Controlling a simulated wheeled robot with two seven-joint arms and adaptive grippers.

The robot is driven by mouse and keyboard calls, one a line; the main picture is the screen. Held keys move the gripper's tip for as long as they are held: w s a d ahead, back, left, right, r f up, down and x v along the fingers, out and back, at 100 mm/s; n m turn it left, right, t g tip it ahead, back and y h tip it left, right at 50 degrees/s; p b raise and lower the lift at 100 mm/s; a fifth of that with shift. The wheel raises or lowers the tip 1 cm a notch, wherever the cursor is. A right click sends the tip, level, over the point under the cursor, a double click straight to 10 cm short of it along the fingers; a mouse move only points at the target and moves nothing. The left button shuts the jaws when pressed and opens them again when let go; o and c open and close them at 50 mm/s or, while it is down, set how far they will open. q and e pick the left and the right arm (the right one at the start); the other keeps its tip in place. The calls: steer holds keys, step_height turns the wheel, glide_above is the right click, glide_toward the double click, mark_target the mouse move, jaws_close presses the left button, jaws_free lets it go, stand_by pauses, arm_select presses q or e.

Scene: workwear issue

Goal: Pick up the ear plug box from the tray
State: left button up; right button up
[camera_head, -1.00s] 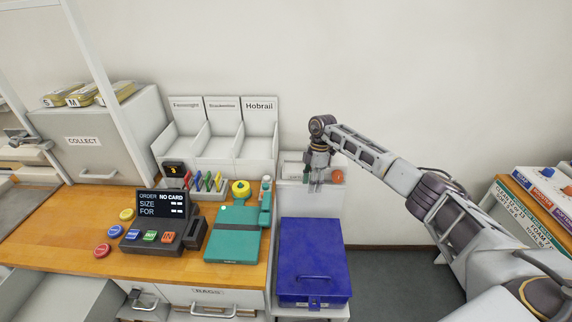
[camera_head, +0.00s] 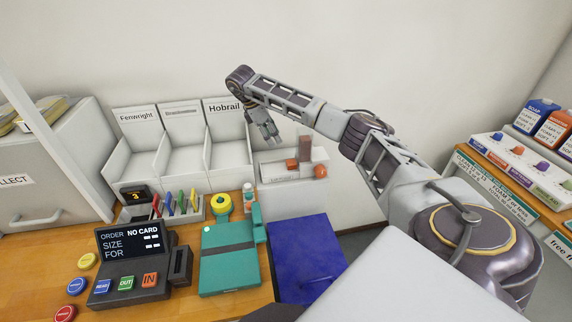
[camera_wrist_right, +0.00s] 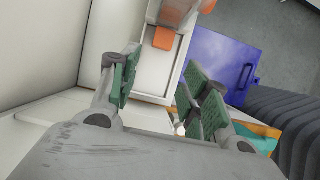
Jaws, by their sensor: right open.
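A white tray (camera_head: 268,174) stands against the wall, right of the compartments. On it are a tall grey-brown box-like item (camera_head: 306,149), a small orange piece (camera_head: 291,165) and a rounded orange item (camera_head: 320,171). No label names the ear plug box, so I cannot tell surely which it is. My right gripper (camera_head: 272,136) is open and empty, above the tray's left back part. In the right wrist view, its spread fingers (camera_wrist_right: 163,88) point toward the tray floor (camera_wrist_right: 153,75), with an orange piece (camera_wrist_right: 165,38) beyond them. My left gripper is out of view.
A teal case (camera_head: 229,258), an order terminal (camera_head: 130,260) and a yellow roll (camera_head: 221,204) are on the wooden counter. White compartments (camera_head: 185,150) rise close left of my right gripper.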

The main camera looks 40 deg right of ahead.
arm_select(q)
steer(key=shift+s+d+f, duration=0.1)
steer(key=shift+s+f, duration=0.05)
arm_select(e)
glide_above(288, 162)
steer(key=w+a, duration=0.1)
steer(key=a, duration=0.1)
steer(key=shift+w+a+f, duration=0.1)
steer(key=shift+w+f, duration=0.05)
steer(key=shift+f, duration=3.8)
steer(key=shift+f, duration=0.1)
steer(key=shift+s+p+x, duration=0.2)
steer(key=shift+p+x, duration=0.35)
steer(key=shift+x, duration=1.3)
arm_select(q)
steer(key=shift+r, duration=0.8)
arm_select(e)
steer(key=shift+s+d+f, duration=0.1)
steer(key=shift+d+f, duration=0.1)
steer(key=shift+f, duration=0.35)
steer(key=shift+c, duration=0.2)
steer(key=c, duration=0.5)
